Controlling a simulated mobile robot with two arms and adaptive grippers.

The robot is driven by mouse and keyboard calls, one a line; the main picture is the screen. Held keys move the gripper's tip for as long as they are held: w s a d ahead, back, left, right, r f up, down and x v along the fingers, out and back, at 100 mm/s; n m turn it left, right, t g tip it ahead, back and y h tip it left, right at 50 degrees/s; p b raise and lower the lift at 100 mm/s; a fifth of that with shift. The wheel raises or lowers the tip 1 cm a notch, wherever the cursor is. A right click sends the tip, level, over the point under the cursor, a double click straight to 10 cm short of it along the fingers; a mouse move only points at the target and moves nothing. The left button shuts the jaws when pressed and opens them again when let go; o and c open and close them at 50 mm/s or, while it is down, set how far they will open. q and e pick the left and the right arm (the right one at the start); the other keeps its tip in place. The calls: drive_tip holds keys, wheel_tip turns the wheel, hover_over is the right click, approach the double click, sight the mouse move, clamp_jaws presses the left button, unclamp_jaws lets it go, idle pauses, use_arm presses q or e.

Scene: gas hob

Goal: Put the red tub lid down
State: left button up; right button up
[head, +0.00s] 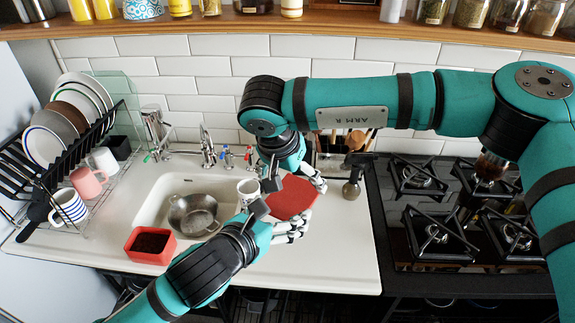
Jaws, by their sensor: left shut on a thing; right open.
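The red tub lid (291,197) is in the middle of the head view, over the right part of the white sink unit. My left gripper (298,222), the lower one, is shut on the lid at its near edge. My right gripper (316,182) is open beside the lid's far edge; I cannot tell whether it touches. The gap between lid and worktop is hard to judge. An open red tub (151,246) with dark contents stands on the sink's front left edge.
A dish rack (75,170) stands left. A dark bottle (352,180) and the gas hob (436,215) are right. The white drainer (340,250) is clear near the front.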

sight(296, 188)
drive_tip(key=shift+x, duration=1.8)
use_arm(q)
drive_tip(key=shift+d, duration=0.1)
use_arm(e)
drive_tip(key=c, duration=1)
use_arm(q)
drive_tip(key=o, duration=0.8)
use_arm(e)
drive_tip(key=shift+c, duration=0.2)
use_arm(q)
drive_tip(key=shift+o, duration=0.2)
